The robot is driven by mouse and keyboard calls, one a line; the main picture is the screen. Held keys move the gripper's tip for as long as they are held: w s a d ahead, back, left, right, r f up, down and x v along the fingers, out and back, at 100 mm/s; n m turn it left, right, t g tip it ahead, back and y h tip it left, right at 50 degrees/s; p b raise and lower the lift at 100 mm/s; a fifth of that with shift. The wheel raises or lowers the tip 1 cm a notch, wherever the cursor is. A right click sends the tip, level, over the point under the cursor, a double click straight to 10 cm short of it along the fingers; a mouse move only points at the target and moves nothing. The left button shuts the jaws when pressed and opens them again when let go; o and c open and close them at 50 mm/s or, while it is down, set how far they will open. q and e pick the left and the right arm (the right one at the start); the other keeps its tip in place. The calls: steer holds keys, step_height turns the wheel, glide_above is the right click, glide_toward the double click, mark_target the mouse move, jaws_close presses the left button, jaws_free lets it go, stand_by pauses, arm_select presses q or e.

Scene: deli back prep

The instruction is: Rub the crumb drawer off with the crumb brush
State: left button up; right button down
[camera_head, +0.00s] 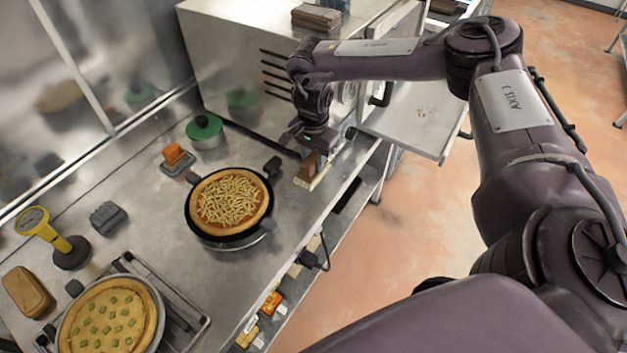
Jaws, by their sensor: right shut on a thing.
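My right gripper (312,152) is in the upper middle, at the front of the steel oven, shut on the crumb brush (311,174). The brush has a brown wooden block and pale bristles pointing down. It is over or on the counter's front edge; I cannot tell whether the bristles touch. The crumb drawer (405,140) is a pale metal tray sticking out beyond the counter, right of the brush and apart from it. My left gripper is not in view.
A pizza in a dark pan (189,215) stands left of the brush on the steel counter (150,225). Open floor lies right of the counter.

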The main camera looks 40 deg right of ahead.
mark_target(313, 157)
steer(key=shift+r+p, duration=1.8)
steer(key=shift+r, duration=0.5)
steer(key=c, duration=1.7)
jaws_free()
jaws_close()
steer(key=shift+f, duration=0.1)
